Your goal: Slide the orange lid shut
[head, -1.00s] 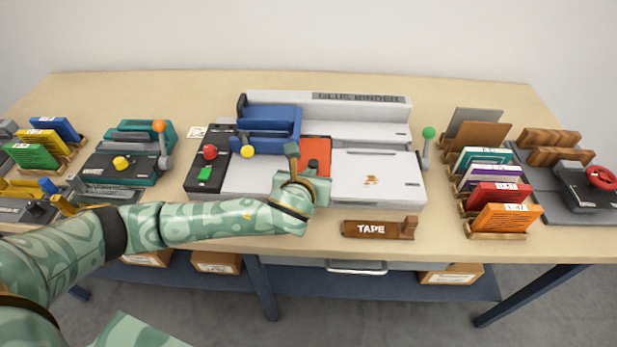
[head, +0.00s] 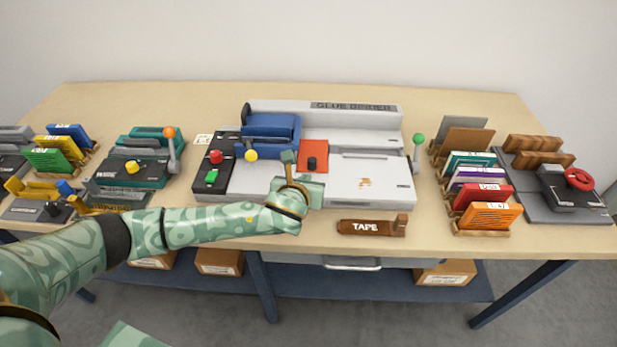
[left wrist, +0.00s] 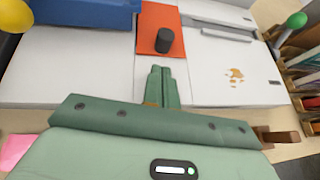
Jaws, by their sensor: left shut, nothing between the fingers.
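The orange lid (head: 318,149) lies flat on the white glue binder (head: 368,183), between its left and right white panels. A black knob (head: 311,163) stands on it. In the left wrist view the lid (left wrist: 151,20) and knob (left wrist: 165,40) are straight ahead of the fingers. My left gripper (head: 288,158) is shut and empty, just left of the knob and in front of the lid. Its closed fingertips (left wrist: 160,69) show just below the knob in the wrist view, with a small gap. My right gripper is not in view.
A blue carriage (head: 270,135) with a yellow ball (head: 251,155) is left of the lid. A green-knobbed lever (head: 418,140) stands at the binder's right. A brown tape holder (head: 365,227) lies in front. Card racks (head: 482,225) stand farther right.

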